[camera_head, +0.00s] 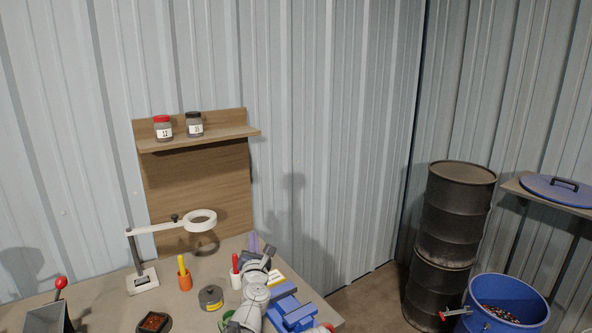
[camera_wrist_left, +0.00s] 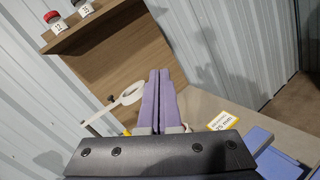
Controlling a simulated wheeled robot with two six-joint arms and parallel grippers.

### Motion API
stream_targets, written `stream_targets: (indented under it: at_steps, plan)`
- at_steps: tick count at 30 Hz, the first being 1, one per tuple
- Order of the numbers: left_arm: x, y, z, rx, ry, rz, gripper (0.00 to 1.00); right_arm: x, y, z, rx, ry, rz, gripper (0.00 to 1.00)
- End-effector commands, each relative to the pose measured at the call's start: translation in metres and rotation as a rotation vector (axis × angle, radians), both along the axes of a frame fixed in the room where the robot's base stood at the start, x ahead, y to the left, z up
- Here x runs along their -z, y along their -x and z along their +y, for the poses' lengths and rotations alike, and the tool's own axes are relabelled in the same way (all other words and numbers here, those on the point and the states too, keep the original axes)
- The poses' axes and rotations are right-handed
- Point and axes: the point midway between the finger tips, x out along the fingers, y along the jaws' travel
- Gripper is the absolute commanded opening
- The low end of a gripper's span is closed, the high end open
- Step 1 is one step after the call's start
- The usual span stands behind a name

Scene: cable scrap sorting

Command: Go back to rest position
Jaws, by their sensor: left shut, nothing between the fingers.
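My left gripper (camera_head: 253,242) is over the back right part of the workbench (camera_head: 100,308), with its purple fingers pointing up toward the wall. In the left wrist view its two fingers (camera_wrist_left: 158,82) lie side by side, shut, with nothing between them. My right gripper is in neither view.
On the bench are a white ring magnifier (camera_head: 200,220), an orange cup (camera_head: 184,279), a grey round tin (camera_head: 211,298), a blue vise (camera_head: 293,312) and a red-knobbed lever (camera_head: 60,284). Two jars stand on the wooden shelf (camera_head: 215,140). Black barrels (camera_head: 450,220) and a blue bin (camera_head: 540,308) stand right.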

Motion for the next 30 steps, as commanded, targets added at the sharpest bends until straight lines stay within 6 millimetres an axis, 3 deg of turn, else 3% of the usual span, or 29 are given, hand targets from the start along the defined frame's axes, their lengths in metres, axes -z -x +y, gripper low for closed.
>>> stream_targets:
  at_steps: [5,8,12,14,17,21,25,30]
  plan:
    - [0.007,0.008,-0.03,0.169,-0.312,0.047,0.0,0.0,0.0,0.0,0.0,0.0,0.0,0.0]
    - [0.022,0.018,-0.051,0.299,-0.56,0.088,0.0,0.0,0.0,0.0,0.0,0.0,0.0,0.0]
    - [0.068,0.049,-0.076,0.555,-1.017,0.175,0.0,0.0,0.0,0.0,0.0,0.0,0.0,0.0]
    - [0.094,0.068,-0.079,0.677,-1.214,0.219,0.0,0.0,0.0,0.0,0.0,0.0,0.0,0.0]
    - [0.139,0.106,-0.072,0.899,-1.518,0.299,0.0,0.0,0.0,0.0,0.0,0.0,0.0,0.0]
    - [0.188,0.159,-0.043,1.204,-1.828,0.404,0.0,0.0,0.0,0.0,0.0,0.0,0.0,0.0]
    - [0.214,0.202,-0.013,1.447,-1.99,0.483,0.0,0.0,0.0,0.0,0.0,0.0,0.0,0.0]
    - [0.231,0.249,0.023,1.718,-2.098,0.565,0.0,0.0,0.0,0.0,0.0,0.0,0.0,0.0]
